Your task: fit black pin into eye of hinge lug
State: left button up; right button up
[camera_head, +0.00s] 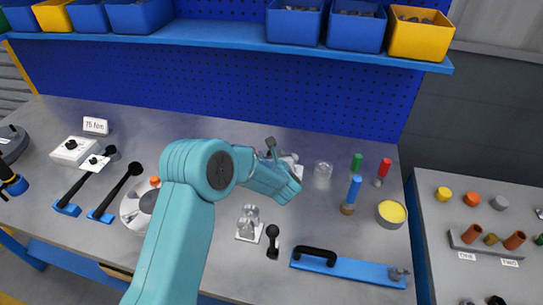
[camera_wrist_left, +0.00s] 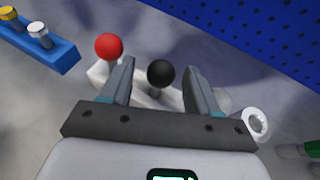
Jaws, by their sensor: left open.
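A black ball-headed pin (camera_wrist_left: 161,73) stands on a pale block (camera_wrist_left: 140,92) in the left wrist view. My left gripper (camera_wrist_left: 158,70) is open, with one finger on each side of the black ball and a gap to each. A red ball-headed piece (camera_wrist_left: 109,47) stands just left of the left finger. In the head view my left gripper (camera_head: 283,160) is largely hidden behind my own wrist, and the pale block (camera_head: 298,171) shows only in part. Clear lug-like pieces (camera_head: 249,214) stand on a small white plate; I cannot tell whether one is the hinge lug. My right gripper is not in view.
A blue block with pegs (camera_wrist_left: 38,40) and a white ring (camera_wrist_left: 256,122) lie near the gripper. The perforated blue panel (camera_head: 220,90) stands behind.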

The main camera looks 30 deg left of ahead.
pick_arm(q)
jog(key=shift+x, duration=1.15)
jog(key=shift+d, duration=0.15)
jog(key=shift+s+r, duration=0.1)
jog(key=shift+s, duration=0.05)
jog(key=shift+c, duration=0.9)
jog(key=c, duration=0.9)
